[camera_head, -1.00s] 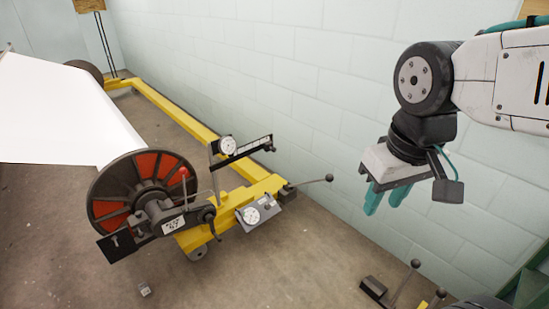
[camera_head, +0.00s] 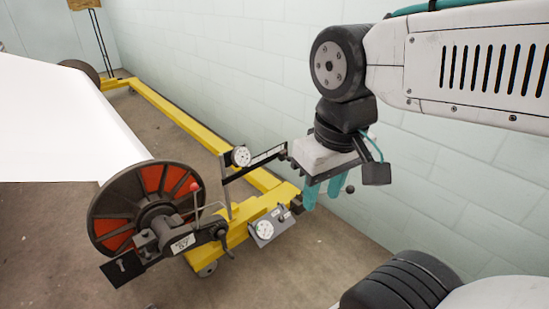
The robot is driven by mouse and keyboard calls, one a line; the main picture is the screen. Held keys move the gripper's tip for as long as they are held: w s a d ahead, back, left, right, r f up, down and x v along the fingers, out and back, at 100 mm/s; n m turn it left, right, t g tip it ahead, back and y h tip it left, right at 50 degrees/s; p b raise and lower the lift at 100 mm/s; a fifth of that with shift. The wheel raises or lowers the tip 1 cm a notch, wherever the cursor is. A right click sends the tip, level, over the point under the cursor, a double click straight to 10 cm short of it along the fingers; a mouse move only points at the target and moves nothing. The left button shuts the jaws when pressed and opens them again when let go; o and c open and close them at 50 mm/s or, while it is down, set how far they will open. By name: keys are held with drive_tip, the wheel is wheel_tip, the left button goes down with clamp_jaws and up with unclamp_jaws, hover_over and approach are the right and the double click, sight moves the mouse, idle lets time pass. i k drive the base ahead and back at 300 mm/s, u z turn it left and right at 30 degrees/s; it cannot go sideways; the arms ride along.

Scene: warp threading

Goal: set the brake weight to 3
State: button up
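The brake weight cannot be clearly told apart; a dark scale bar (camera_head: 258,163) with pale markings slopes up to the right beside the warp beam, and its far end is close to my gripper's outline. A round white dial (camera_head: 241,156) sits at the bar's left part. A second dial (camera_head: 264,229) is on a grey plate on the yellow frame. My gripper (camera_head: 322,195) has teal fingers pointing down, apart and with nothing seen between them. It appears right of the bar's end, in front of the wall; I see no contact.
The warp beam's red-and-dark flange (camera_head: 118,205) with white warp (camera_head: 60,120) stands at the left. A red-knobbed lever (camera_head: 194,187) rises beside it. The yellow frame (camera_head: 170,115) runs back along the pale block wall (camera_head: 240,70). The floor (camera_head: 250,285) in front is clear.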

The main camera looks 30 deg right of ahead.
sight(283, 156)
drive_tip(key=z, duration=0.35)
drive_tip(key=i, duration=0.85)
drive_tip(key=z, duration=0.5)
